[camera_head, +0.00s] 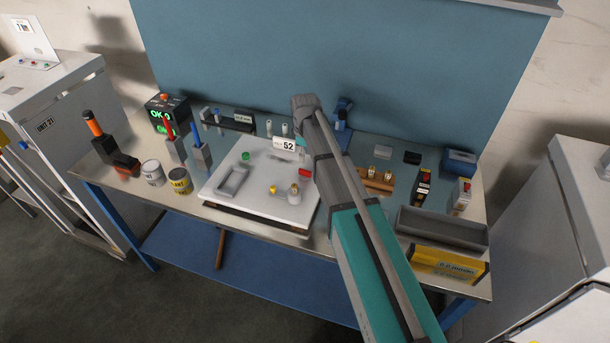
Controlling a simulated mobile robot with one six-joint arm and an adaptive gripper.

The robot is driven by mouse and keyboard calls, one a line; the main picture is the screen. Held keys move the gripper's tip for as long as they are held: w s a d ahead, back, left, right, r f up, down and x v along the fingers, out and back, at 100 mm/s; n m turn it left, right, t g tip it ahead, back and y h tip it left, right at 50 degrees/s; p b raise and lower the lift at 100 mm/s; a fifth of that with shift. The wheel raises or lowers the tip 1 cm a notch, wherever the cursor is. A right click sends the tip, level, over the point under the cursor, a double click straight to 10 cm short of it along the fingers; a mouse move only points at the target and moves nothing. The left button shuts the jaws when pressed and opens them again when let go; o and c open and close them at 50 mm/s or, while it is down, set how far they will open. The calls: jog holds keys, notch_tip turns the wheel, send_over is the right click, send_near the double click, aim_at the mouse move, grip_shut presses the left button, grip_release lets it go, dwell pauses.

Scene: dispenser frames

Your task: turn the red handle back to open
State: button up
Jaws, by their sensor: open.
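A red upright handle (168,127) stands in a grey block on the left part of the bench, between an orange handle and a blue one. A small red piece (305,174) lies on the white plate, close to my arm. I cannot tell from this view which of these red parts is the task's handle or how it is turned. My teal and grey arm reaches in from the lower right across the bench. Its far visible end is a grey joint over the back of the bench. My gripper's fingers do not show; the arm may hide them.
The white plate (250,197) bears small parts and a grey tray. An orange handle (93,124), a blue handle (196,137) and two cans (179,182) stand left. A grey bin (440,229) and yellow box (447,263) stand right. A blue panel (330,60) closes the back.

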aim_at(305, 170)
jog(key=shift+f+b, duration=3.55)
jog(key=shift+f, duration=0.35)
grip_shut()
